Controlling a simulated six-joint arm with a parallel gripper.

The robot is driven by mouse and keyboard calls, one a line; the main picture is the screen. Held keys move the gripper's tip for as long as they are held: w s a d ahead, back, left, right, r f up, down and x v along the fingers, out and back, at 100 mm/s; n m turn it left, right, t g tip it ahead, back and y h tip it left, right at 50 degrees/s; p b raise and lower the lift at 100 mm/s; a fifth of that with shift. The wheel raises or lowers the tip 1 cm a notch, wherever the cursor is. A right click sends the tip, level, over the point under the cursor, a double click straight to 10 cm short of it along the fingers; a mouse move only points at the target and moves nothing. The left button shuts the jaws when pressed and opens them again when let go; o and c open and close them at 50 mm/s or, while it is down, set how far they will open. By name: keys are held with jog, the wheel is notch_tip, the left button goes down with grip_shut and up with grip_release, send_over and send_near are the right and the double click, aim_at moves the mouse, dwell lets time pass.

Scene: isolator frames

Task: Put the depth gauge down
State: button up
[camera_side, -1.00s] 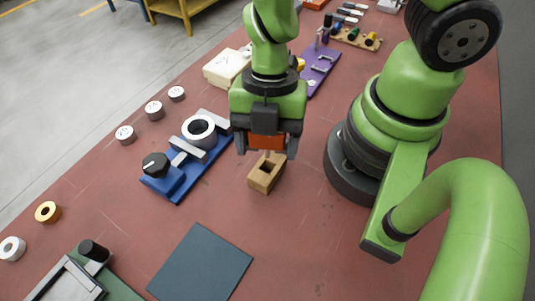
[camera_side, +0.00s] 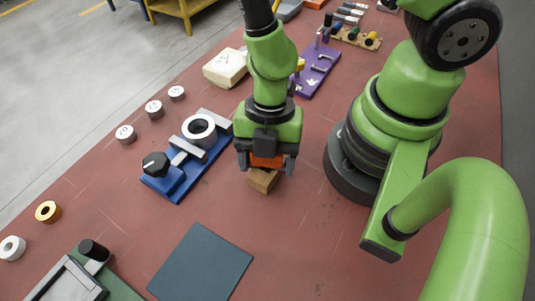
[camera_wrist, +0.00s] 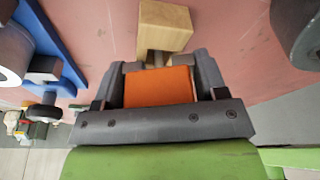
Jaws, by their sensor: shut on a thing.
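My gripper (camera_side: 265,167) is low over the table, right at the wooden block (camera_side: 262,181). The block is light tan and rests on the red tabletop; the gripper covers its slotted top. In the wrist view the block (camera_wrist: 166,26) lies just beyond the fingers. My gripper (camera_wrist: 160,66) is shut there, with a small greyish piece between its fingers and the block. I take this piece to be the depth gauge (camera_wrist: 153,58); most of it is hidden, and I cannot tell whether it touches the block. The orange face behind it belongs to my gripper.
A blue fixture (camera_side: 172,184) with a white ring (camera_side: 199,130) stands left of the gripper. A dark flat mat (camera_side: 201,262) lies in front. A purple tray (camera_side: 318,72) and a cream box (camera_side: 225,67) are behind. Red tabletop is clear between block and mat.

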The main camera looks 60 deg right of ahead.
jog(key=shift+f, duration=0.25)
jog(key=o, duration=1.1)
jog(key=shift+r, duration=0.45)
jog(key=shift+v, duration=1.9)
